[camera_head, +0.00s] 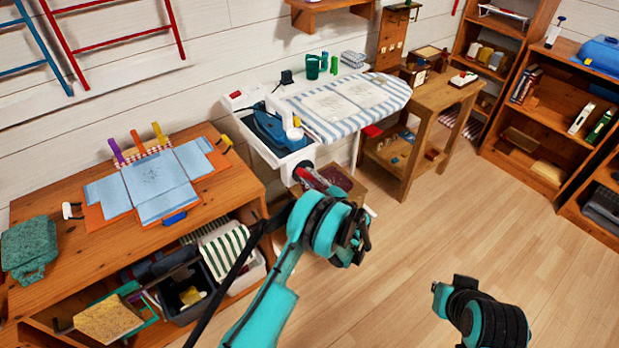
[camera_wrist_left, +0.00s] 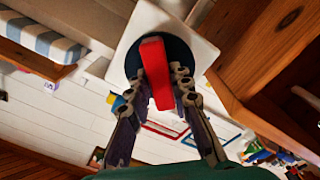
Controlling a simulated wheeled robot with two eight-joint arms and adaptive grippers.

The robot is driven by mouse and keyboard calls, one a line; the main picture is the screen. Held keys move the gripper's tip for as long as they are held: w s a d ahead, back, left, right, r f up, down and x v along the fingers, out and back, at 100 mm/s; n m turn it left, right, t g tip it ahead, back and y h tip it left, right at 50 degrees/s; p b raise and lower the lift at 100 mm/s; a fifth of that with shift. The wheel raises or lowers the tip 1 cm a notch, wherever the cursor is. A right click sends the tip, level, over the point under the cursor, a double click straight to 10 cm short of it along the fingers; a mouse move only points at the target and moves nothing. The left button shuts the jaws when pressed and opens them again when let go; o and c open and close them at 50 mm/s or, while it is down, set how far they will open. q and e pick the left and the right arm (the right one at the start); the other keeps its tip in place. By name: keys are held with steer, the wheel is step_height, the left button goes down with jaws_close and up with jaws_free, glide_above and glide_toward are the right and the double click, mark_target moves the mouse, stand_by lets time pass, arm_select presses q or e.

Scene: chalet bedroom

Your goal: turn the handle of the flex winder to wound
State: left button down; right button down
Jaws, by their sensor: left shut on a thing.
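The flex winder shows in the left wrist view as a dark round disc (camera_wrist_left: 181,58) on a white plate, with a red bar handle (camera_wrist_left: 154,60) across it. In the head view the red handle (camera_head: 307,178) is at the near end of the ironing board, partly hidden by my left arm. My left gripper (camera_wrist_left: 163,82) is shut on the red handle, one finger on each side of it. In the head view my left gripper (camera_head: 322,185) is mostly hidden behind its own wrist. Part of my right arm shows at the lower right, but its gripper does not show.
A striped ironing board (camera_head: 385,97) with a blue iron (camera_head: 270,128) at its near end stands against the wall. A wooden bench (camera_head: 240,190) is to the left and a small wooden table (camera_head: 440,95) beyond. The floor (camera_head: 430,225) at right is clear.

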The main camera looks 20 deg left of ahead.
arm_select(q)
steer(key=shift+n, duration=0.9)
steer(key=c, duration=1.4)
jaws_free()
steer(key=shift+o, duration=0.2)
steer(key=shift+s+d, duration=0.1)
steer(key=v, duration=1.1)
steer(key=shift+s+d, duration=0.3)
